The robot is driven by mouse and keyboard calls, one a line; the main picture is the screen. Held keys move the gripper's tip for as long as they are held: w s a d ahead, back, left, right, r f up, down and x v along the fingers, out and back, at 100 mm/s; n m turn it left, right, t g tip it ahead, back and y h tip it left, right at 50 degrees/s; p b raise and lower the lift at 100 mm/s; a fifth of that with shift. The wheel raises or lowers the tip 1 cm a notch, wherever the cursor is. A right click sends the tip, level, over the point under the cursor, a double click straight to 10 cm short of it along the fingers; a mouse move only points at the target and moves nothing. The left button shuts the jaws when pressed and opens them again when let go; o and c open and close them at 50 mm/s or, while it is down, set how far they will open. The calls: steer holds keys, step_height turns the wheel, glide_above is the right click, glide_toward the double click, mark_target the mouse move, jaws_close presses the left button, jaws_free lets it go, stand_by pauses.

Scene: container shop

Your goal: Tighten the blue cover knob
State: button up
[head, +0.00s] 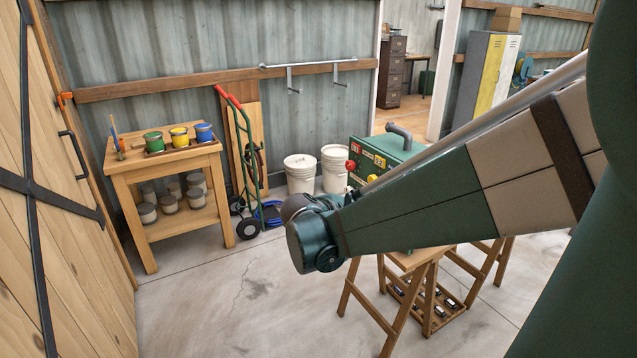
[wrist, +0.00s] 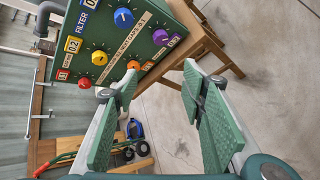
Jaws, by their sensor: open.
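The blue knob (wrist: 123,18) sits on the sloped face of a green control box (wrist: 178,14), near the top of the wrist view. It has a pale pointer mark, and its tightness cannot be told. My gripper (wrist: 160,80) is open and empty, its green-padded fingers spread apart. The fingertips are below the blue knob in the picture and apart from it. In the head view the green box (head: 385,148) stands behind my arm, which hides much of its face, the blue knob and the gripper's fingers.
Yellow (wrist: 99,58), purple (wrist: 160,37), red (wrist: 85,83) and orange (wrist: 133,66) knobs crowd the same panel. The box stands on a wooden trestle (head: 395,310). A paint-pot table (head: 160,155), hand truck (head: 240,130) and white buckets (head: 300,174) stand behind. Front floor is clear.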

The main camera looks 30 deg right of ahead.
steer(key=w+d+n+g+h, duration=0.2)
steer(key=d+n+h, duration=0.1)
steer(key=d, duration=0.4)
steer(key=w+d+f+n+g+h, duration=0.1)
steer(key=w+d+n+h, duration=0.1)
steer(key=d, duration=0.5)
steer(key=shift+w+f+n+g+h, duration=0.35)
steer(key=shift+w+h, duration=0.3)
steer(key=shift+h, duration=0.65)
steer(key=shift+r, duration=0.1)
steer(key=shift+d+b, duration=0.5)
steer(key=shift+d, duration=3.35)
steer(key=c, duration=0.9)
